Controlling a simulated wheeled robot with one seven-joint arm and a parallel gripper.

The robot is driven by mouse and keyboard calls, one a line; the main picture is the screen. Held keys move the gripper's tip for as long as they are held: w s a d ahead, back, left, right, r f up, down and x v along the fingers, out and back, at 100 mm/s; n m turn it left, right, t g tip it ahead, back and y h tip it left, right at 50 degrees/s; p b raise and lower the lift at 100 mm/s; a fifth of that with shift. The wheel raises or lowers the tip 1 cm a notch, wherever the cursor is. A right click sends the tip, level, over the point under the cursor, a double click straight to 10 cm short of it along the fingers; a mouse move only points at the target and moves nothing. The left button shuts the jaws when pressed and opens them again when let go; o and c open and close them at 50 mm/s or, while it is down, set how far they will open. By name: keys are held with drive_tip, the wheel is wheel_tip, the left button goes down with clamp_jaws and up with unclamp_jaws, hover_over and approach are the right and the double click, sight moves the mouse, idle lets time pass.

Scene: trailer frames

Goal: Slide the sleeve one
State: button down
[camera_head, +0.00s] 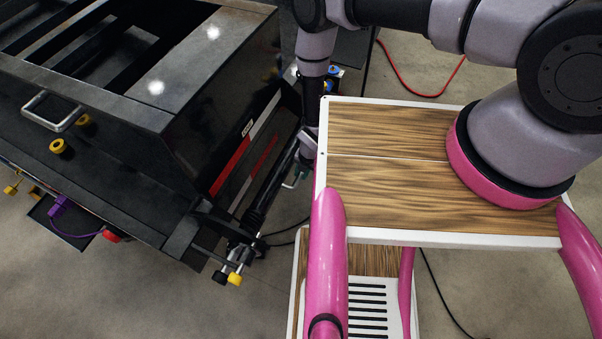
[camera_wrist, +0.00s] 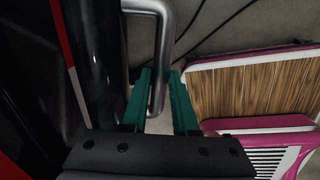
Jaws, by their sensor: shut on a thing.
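The black tube (camera_head: 268,192) at the trailer frame's right end runs slantwise in the head view. I take it to be the sleeve, but cannot be sure. A dark round tube (camera_wrist: 98,45) stands at the left in the wrist view. A bent metal handle (camera_wrist: 166,42) sits beside it. My gripper (camera_wrist: 160,95) has green fingers on both sides of the handle's bar and is shut on it. In the head view my gripper (camera_head: 298,174) is small and partly hidden by my arm and the wooden-topped deck.
The black trailer frame (camera_head: 95,115) fills the left, with another metal handle (camera_head: 52,110) and yellow knobs (camera_head: 58,146). Yellow-tipped fittings (camera_head: 235,278) stick out at its lower corner. A red cable (camera_head: 420,93) and black cables lie on the open concrete floor (camera_head: 500,280).

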drive_tip(key=w+d, duration=0.3)
drive_tip(key=w, duration=0.8)
drive_tip(key=shift+d, duration=0.35)
drive_tip(key=c, duration=0.7)
unclamp_jaws()
drive_tip(key=r, duration=0.3)
drive_tip(key=d+r, duration=0.1)
drive_tip(key=r, duration=0.3)
drive_tip(key=d+r, duration=0.1)
drive_tip(key=r, duration=0.2)
drive_tip(key=shift+s+r, duration=0.3)
drive_tip(key=shift+s, duration=0.05)
